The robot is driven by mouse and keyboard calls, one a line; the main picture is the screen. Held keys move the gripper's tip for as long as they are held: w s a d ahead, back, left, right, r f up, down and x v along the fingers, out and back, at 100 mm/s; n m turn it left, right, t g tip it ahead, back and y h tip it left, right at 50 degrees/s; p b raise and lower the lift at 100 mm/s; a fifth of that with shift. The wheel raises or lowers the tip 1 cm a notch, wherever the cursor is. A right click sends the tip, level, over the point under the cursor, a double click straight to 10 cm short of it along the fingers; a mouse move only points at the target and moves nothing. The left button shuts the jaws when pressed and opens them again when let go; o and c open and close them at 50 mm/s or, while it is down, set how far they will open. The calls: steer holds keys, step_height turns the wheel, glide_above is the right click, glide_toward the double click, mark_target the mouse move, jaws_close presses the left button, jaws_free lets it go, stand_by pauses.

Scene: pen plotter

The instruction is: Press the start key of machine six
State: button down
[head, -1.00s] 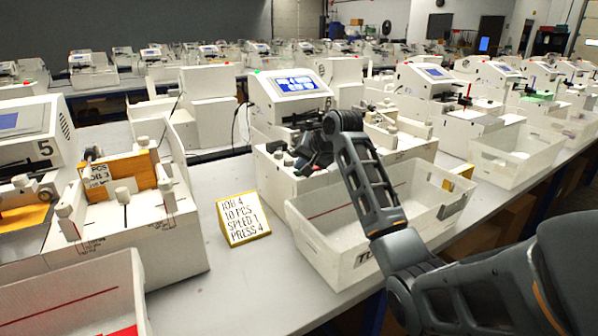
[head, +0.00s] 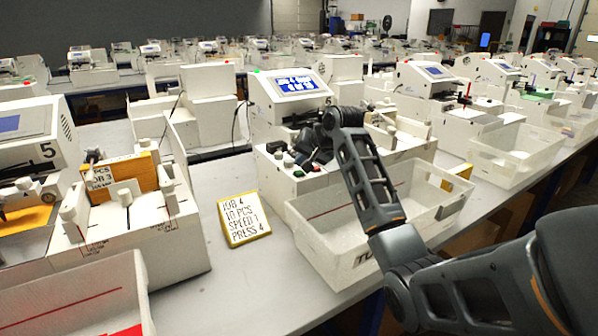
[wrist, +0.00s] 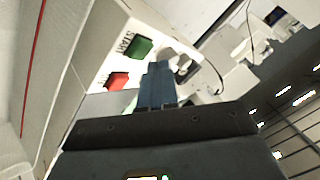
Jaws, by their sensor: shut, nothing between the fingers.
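Contact cannot be told. In the head view my gripper (head: 312,150) is dark and partly hidden by my wrist over the block.
A yellow-edged card (head: 242,218) reads JOB 4, 10 PCS, SPEED 1, PRESS 4. A white bin (head: 330,245) stands before the machine, under my arm. Machine 5 (head: 35,130) stands left. Bare table lies around the card.

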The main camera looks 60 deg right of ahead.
mark_target(301, 173)
steer(key=shift+r, duration=0.1)
step_height(301, 173, up, 5)
steer(key=p, duration=0.4)
stand_by(0.8)
